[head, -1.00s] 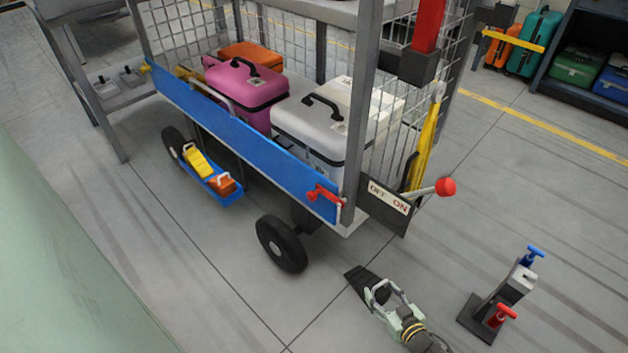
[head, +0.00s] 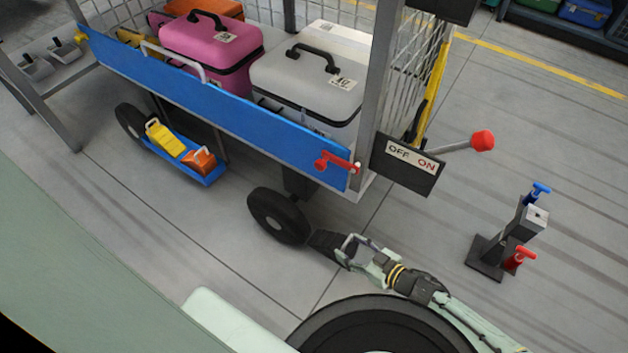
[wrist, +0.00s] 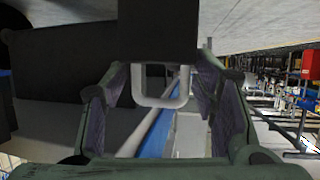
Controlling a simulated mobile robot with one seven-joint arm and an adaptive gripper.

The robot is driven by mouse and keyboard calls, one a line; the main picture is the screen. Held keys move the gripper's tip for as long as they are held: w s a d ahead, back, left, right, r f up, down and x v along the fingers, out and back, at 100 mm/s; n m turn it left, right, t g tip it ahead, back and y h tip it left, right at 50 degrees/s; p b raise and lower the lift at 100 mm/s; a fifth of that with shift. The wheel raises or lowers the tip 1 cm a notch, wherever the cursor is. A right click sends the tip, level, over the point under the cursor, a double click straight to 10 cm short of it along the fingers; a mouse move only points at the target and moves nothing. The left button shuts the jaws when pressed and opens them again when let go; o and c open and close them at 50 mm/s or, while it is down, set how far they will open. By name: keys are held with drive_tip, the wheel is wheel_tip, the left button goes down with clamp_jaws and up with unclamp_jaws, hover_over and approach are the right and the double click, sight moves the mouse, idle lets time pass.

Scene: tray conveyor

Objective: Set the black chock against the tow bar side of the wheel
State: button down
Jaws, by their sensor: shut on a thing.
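The black chock (head: 324,243) is on or just above the floor at the right side of the cart's near wheel (head: 278,216). Its thin end is at the tyre, and I cannot tell whether they touch. My gripper (head: 354,250) is shut on the chock's pale loop handle. In the wrist view my gripper (wrist: 162,88) has a finger on each side of the handle (wrist: 161,102), with the dark chock (wrist: 158,32) above it. A yellow bar (head: 433,88) stands upright at the cart's right end; it may be the tow bar.
An OFF/ON plate (head: 408,163) with a red-knobbed lever (head: 482,140) sticks out above my arm. A stand (head: 510,243) with blue and red handles is to the right. A blue tray (head: 205,174) holds yellow and orange chocks. Cases ride on the cart.

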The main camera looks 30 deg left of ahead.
drive_tip(key=shift+a+f, duration=0.15)
drive_tip(key=a+f+b, duration=0.1)
drive_tip(key=f, duration=0.4)
drive_tip(key=a+f+b, duration=0.1)
drive_tip(key=f+b, duration=0.1)
drive_tip(key=f, duration=0.2)
drive_tip(key=w+a+f+b, duration=0.1)
drive_tip(key=a+f, duration=0.1)
drive_tip(key=f, duration=0.3)
drive_tip(key=shift+f+b, duration=0.3)
drive_tip(key=shift+b, duration=0.1)
drive_tip(key=c, duration=0.6)
unclamp_jaws()
drive_tip(key=shift+d, duration=0.1)
drive_tip(key=p+v, duration=0.1)
drive_tip(key=v, duration=1.1)
drive_tip(key=shift+p, duration=0.35)
